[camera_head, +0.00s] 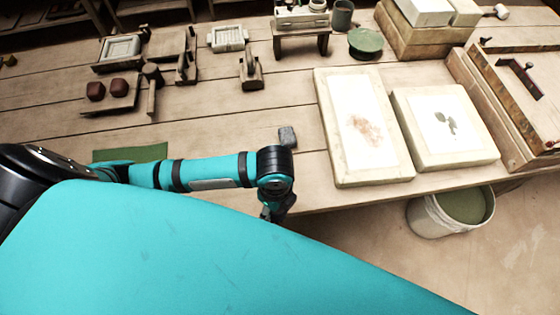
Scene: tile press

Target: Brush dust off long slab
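The long slab (341,92) is pale cream and lies flat on the table, right of centre. A patch of reddish-brown dust (370,132) lies near its middle. My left arm reaches in from the left, and its dark gripper (276,212) hangs at the table's front edge, left of and nearer than the slab. The gripper is apart from the slab, and its fingers are small and partly hidden by my teal body. A small dark grey block (287,136) lies just left of the slab. I cannot tell for certain which tool is a brush. My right gripper is out of view.
A shorter slab with a green leaf mark (420,110) lies right of the long slab. A bucket of green material (430,217) stands below the table edge. Wooden tools (250,72) and trays lie at the back.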

